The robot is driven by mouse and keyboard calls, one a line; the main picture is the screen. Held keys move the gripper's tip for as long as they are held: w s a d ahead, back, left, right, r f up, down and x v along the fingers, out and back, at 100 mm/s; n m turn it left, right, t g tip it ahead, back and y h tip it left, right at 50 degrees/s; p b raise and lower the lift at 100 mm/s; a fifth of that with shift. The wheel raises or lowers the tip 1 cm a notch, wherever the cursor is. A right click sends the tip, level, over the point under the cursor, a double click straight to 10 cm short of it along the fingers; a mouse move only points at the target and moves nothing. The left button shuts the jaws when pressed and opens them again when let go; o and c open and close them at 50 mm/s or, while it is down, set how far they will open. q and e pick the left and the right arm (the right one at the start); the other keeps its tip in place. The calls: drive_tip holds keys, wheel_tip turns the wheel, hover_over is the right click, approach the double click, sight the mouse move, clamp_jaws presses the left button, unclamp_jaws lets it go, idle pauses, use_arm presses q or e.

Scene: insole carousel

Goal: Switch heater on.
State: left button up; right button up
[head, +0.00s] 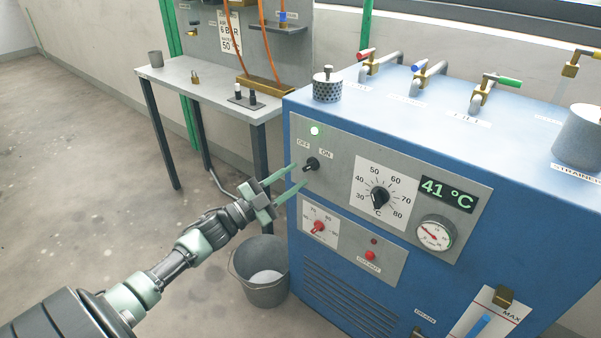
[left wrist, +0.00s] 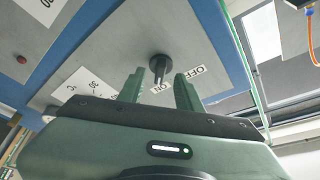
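The heater switch (head: 311,164) is a black rotary knob on the grey panel of the blue machine, below the OFF and ON labels. It also shows in the left wrist view (left wrist: 160,64). I cannot tell for sure which label its handle points at. A green lamp (head: 315,131) above the labels is lit. My left gripper (head: 299,176) is open and empty, its two green fingers pointing at the switch. In the left wrist view the fingers (left wrist: 159,84) lie on either side of the knob's handle, with gaps; contact is not visible. My right gripper is not in view.
Right of the switch are a temperature dial (head: 379,198), a display (head: 447,193) reading 41 °C and a gauge (head: 435,233). A red knob (head: 318,227) sits below. A bucket (head: 262,274) stands on the floor beside the machine. A workbench (head: 190,78) is behind.

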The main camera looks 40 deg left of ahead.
use_arm(q)
drive_tip(key=v, duration=0.5)
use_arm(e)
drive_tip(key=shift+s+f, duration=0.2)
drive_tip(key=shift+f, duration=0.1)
use_arm(q)
drive_tip(key=shift+w, duration=0.1)
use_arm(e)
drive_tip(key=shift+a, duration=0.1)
